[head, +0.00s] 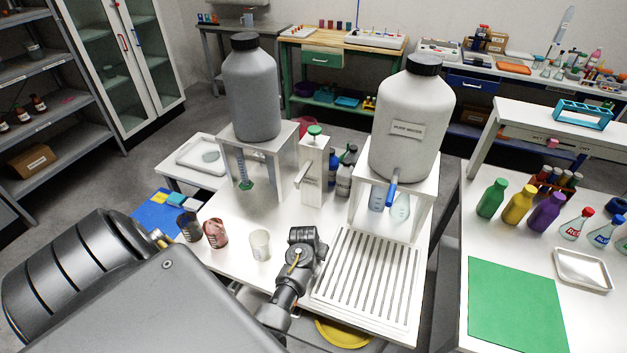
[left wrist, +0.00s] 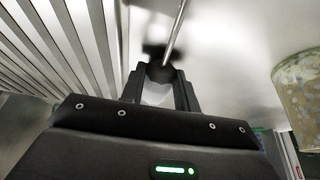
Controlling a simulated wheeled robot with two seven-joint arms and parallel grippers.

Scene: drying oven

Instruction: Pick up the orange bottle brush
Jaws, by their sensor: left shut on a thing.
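My left gripper (head: 302,236) is low over the white table, between a pale beaker and a slotted drain rack. In the left wrist view its two dark fingers (left wrist: 160,92) are closed around a dark round piece, with a thin metal rod (left wrist: 176,32) running up from it. This looks like part of the bottle brush, but no clear orange shows there. In the head view a small thin yellow-orange piece (head: 296,257) shows at the gripper. The rest of the brush is hidden or too small to make out. My right gripper is not in view.
The beaker (head: 260,245) stands just left of the gripper, and the drain rack (head: 366,285) is just right. Red (head: 215,233) and dark (head: 189,226) vessels stand farther left. A white jug (head: 412,120) and a grey jug (head: 251,95) stand on raised stands behind.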

